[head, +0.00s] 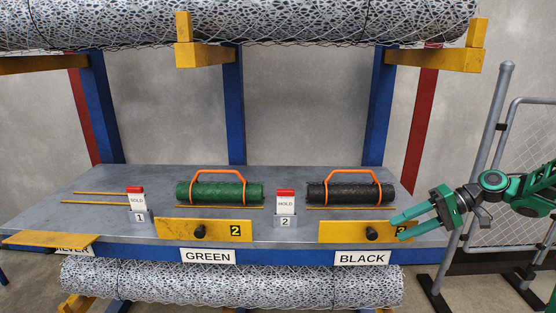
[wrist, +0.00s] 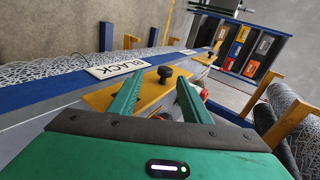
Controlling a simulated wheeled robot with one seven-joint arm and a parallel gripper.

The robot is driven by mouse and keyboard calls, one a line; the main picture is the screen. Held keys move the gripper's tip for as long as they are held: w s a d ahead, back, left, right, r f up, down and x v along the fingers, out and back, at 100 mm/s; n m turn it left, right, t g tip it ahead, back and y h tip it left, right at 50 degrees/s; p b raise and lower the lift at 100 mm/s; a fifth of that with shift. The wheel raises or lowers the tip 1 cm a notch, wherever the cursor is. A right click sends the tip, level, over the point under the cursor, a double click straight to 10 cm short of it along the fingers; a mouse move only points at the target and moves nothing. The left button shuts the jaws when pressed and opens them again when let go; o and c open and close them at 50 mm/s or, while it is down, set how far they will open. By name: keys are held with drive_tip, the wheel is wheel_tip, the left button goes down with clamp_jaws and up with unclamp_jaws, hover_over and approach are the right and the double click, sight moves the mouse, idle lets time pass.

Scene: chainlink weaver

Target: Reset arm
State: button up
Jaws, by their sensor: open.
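My gripper (head: 404,225) is green, open and empty. In the head view it reaches in from the right, in front of the right end of the shelf, close to the yellow panel with a black knob (head: 371,234) above the BLACK label (head: 362,258). In the wrist view my gripper (wrist: 160,92) has its two fingers spread, with the black knob (wrist: 165,73) showing between and beyond them. The BLACK label (wrist: 118,69) lies to the left of the fingers there. I cannot tell the exact gap between the fingers and the panel.
A green roll (head: 219,192) and a black roll (head: 344,193), each with an orange handle, lie on the grey shelf (head: 270,176). SOLD (head: 137,202) and HOLD (head: 286,204) tags stand there. A mesh fence (head: 515,190) is behind my arm. Large mesh rolls (head: 250,22) hang above.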

drive_tip(key=s+r+m+h, duration=0.1)
drive_tip(key=s+m+h, duration=0.2)
drive_tip(key=s, duration=1.3)
drive_tip(key=s+d+r+m+g+h, duration=0.1)
drive_tip(key=s+m+h, duration=0.2)
drive_tip(key=s+h, duration=0.5)
drive_tip(key=s, duration=0.9)
drive_tip(key=shift+r+g, duration=0.3)
drive_tip(key=shift+r, duration=0.05)
drive_tip(key=c, duration=0.3)
